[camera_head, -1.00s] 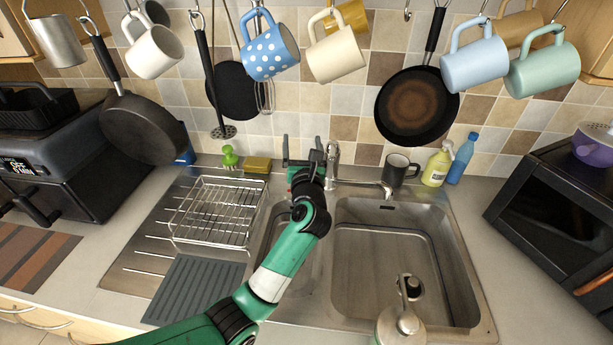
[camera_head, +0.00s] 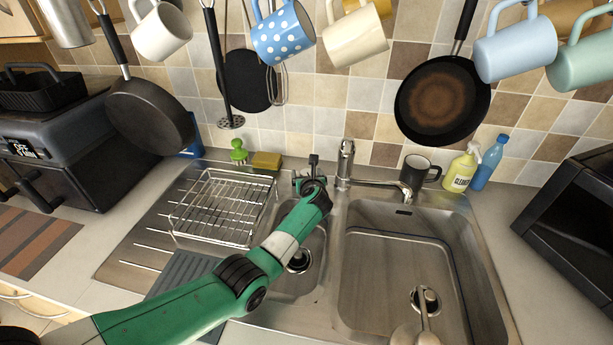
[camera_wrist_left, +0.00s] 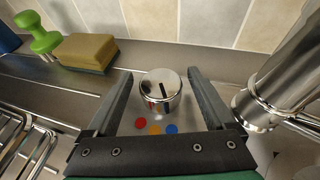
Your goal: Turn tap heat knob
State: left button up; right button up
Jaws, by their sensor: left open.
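The tap heat knob (camera_wrist_left: 160,88) is a short chrome cylinder with a dark line on its top, on the metal sink deck. Red, orange and blue dots lie in front of it. My left gripper (camera_wrist_left: 158,76) is open, with one finger on each side of the knob and a visible gap on both sides. In the head view my left gripper (camera_head: 309,178) is at the back of the sink, left of the chrome tap (camera_head: 345,163), and hides the knob. The tap's base also shows at the right in the wrist view (camera_wrist_left: 255,108). My right gripper does not show.
A yellow sponge (camera_head: 266,161) and green brush (camera_head: 238,152) stand left of the knob. A wire dish rack (camera_head: 222,207) is on the drainer. A dark mug (camera_head: 416,172) stands right of the tap. Mugs and pans hang above.

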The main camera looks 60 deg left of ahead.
pick_arm(q)
jog(key=shift+b+x, duration=0.65)
jog(key=shift+x, duration=0.6)
pick_arm(e)
notch_tip(320, 180, down, 2)
jog(key=shift+f, duration=0.1)
